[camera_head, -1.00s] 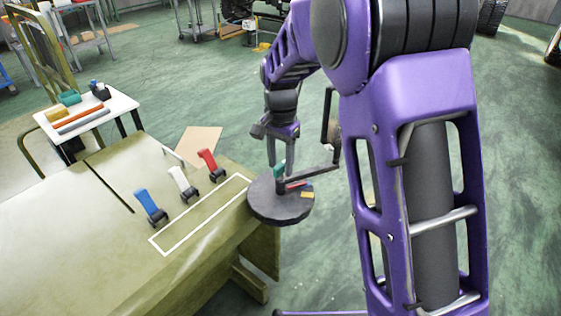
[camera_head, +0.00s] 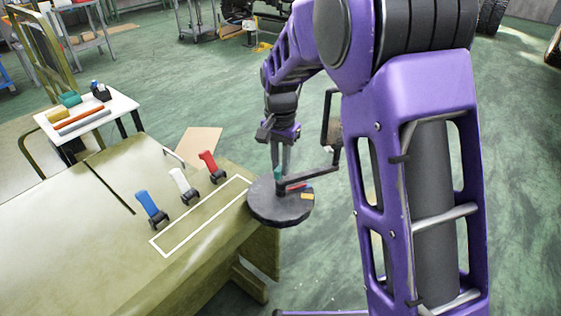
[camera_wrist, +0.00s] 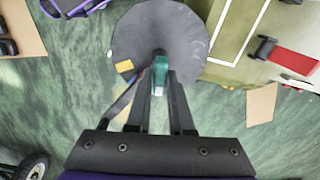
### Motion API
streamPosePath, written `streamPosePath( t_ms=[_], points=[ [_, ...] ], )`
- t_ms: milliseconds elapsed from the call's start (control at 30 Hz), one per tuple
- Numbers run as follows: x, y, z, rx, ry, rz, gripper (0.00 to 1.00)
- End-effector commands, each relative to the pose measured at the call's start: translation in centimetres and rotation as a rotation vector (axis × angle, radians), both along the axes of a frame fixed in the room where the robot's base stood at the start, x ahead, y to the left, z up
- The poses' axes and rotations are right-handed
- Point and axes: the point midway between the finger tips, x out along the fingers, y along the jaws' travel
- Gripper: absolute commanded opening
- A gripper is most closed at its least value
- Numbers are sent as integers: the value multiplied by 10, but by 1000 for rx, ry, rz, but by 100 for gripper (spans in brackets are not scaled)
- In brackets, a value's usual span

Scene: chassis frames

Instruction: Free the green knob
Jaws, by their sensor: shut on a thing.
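The green knob (camera_head: 278,174) stands on a round dark grey disc (camera_head: 266,209) at the end of the bench. In the wrist view the knob (camera_wrist: 160,72) sits between the tips of my gripper (camera_wrist: 160,78), which is shut on it. The disc (camera_wrist: 190,28) lies beyond the fingertips. In the head view my gripper (camera_head: 280,165) reaches down to the knob from above. Its fingers hide part of the knob, and the knob's base is hard to make out.
A dark bar crosses just right of the knob, above a red piece (camera_head: 299,184) and a yellow tag (camera_head: 307,195) on the disc. Blue (camera_head: 150,205), white (camera_head: 183,184) and red (camera_head: 211,165) levers stand on the olive bench (camera_head: 90,250). Open floor lies behind.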

Motion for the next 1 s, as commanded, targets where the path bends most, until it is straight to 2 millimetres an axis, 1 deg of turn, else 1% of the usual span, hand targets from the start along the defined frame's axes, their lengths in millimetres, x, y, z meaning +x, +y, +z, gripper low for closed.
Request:
streamPosePath(
  t_ms=[267,1000],
  points=[
    [0,0,3,1,-1,241,0],
    [0,0,2,1,-1,945,0]
  ],
)
